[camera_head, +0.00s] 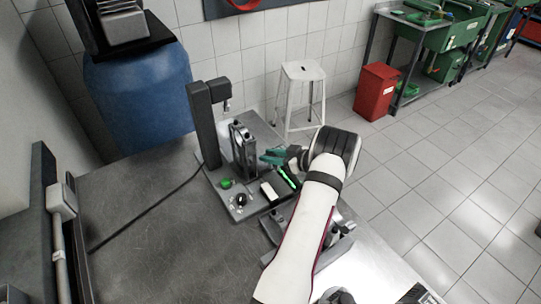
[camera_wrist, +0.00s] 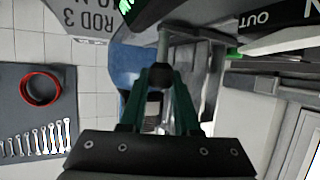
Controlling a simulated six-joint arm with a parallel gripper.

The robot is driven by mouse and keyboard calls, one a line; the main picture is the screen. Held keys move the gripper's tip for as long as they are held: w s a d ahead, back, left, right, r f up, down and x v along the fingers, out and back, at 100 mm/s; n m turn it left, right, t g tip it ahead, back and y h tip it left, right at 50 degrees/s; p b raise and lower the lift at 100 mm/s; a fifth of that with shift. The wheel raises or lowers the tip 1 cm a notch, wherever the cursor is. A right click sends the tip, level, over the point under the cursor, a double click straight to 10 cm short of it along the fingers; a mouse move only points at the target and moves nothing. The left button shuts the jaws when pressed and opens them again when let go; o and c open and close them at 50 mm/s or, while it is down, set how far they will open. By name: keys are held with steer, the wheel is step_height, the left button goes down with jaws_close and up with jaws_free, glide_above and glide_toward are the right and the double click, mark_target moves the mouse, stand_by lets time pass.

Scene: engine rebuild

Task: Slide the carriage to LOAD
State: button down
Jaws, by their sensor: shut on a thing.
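My gripper (camera_head: 268,157) reaches the bench fixture (camera_head: 228,198) from the right in the head view. In the wrist view its green fingers (camera_wrist: 161,76) close on a dark knob at the end of a grey rod (camera_wrist: 163,45). The knob looks like the carriage's handle; the carriage body is not clearly distinguishable. An upright metal frame (camera_head: 243,152) stands just left of the fingers. A dark label plate (camera_wrist: 262,19) reads OUT, with part of another word cut off. I see no LOAD marking.
A dark post (camera_head: 203,125) with an overhanging head stands behind the fixture. A green button (camera_head: 226,184) and a black knob (camera_head: 240,199) sit on the base. The left bench top (camera_head: 130,220) is mostly clear apart from a cable.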

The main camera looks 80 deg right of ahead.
steer(key=shift+a, duration=0.1)
stand_by(0.3)
steer(key=shift+s+a, duration=1.35)
steer(key=shift+s, duration=0.05)
steer(key=c, duration=0.6)
jaws_free()
steer(key=v, duration=1.5)
steer(key=shift+s+r, duration=0.25)
steer(key=shift+s, duration=0.1)
